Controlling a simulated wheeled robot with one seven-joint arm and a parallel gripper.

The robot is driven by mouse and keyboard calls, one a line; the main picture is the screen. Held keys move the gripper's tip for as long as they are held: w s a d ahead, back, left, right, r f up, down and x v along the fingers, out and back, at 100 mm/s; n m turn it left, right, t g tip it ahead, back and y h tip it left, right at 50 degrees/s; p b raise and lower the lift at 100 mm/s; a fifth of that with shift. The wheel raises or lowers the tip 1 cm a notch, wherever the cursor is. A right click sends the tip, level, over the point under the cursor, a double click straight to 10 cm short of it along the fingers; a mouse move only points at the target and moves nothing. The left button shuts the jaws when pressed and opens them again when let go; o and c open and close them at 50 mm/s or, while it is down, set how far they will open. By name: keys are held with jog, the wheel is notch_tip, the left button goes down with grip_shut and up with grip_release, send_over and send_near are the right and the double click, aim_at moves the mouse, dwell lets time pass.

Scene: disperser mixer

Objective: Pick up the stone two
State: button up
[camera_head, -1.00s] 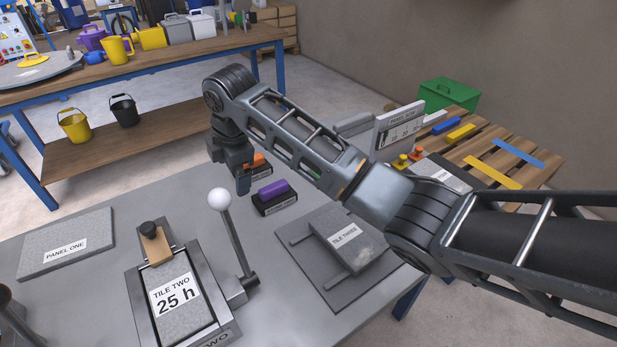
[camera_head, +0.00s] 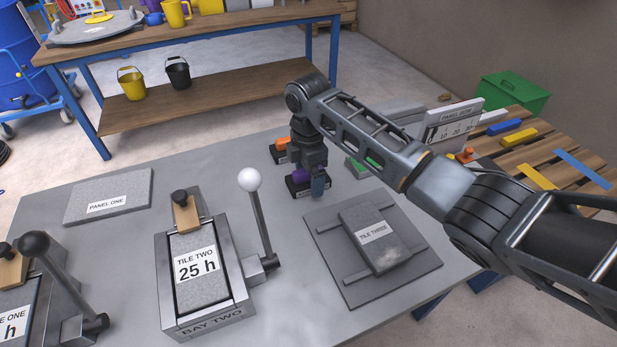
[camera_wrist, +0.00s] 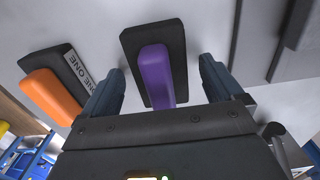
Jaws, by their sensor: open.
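The purple block on its black base (camera_wrist: 156,75) lies between the two fingers of my gripper (camera_wrist: 160,86) in the wrist view. Its own label cannot be read. My gripper is open, with a finger on each side and visible space beside the purple part. In the head view my gripper (camera_head: 309,182) is down at the purple block (camera_head: 299,175), which it partly hides. The orange block on a black base (camera_wrist: 56,96) sits to the left in the wrist view. Its label ends in "NE ONE". It also shows in the head view (camera_head: 282,143).
A green block (camera_head: 360,167) lies right of my gripper, partly behind my arm. The tile three plate (camera_head: 375,240) is in front on the right. Bay two's lever with a white knob (camera_head: 250,180) stands upright to the left. Panel one (camera_head: 108,197) lies farther left.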

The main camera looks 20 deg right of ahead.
jog(key=c, duration=1.4)
jog(key=shift+o, duration=0.2)
jog(key=shift+r, duration=0.1)
jog(key=shift+w+r, duration=0.1)
jog(key=shift+r, duration=0.5)
notch_tip(320, 180, up, 3)
jog(key=shift+b, duration=0.3)
jog(key=s+r+p, duration=0.2)
jog(key=s+r, duration=0.1)
jog(key=s, duration=0.3)
jog(key=s+a+r+p, duration=0.1)
jog(key=s+r+p, duration=0.1)
jog(key=s, duration=0.3)
jog(key=shift+s+a+r, duration=0.15)
jog(key=shift+s+r, duration=0.25)
jog(key=shift+r, duration=0.4)
